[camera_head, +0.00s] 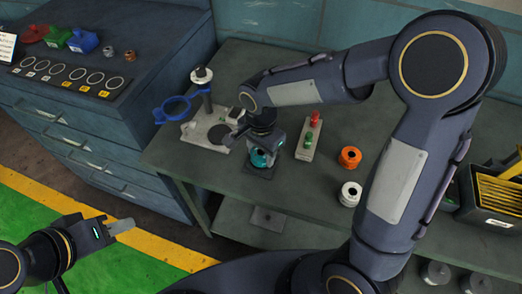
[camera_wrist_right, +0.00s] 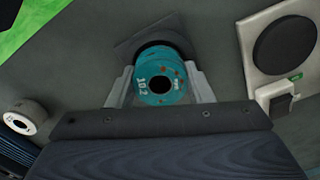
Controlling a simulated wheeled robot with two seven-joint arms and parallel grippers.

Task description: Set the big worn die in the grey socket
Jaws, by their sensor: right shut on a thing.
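The big worn die is a teal ring with rusty spots and a "10.2" marking (camera_wrist_right: 160,85); it also shows in the head view (camera_head: 260,158). My right gripper (camera_head: 262,150) is shut on it, with one finger on each side in the wrist view (camera_wrist_right: 160,92). A dark grey square plate (camera_wrist_right: 130,45), seemingly the grey socket, lies just beyond the die. Its middle is hidden by the die, so I cannot tell whether the die is seated or held above it. My left gripper (camera_head: 121,227) hangs over the floor, away from the bench; its opening is unclear.
A yellow-filled bin (camera_head: 490,205) is at right. A drawer cabinet (camera_head: 95,120) stands left.

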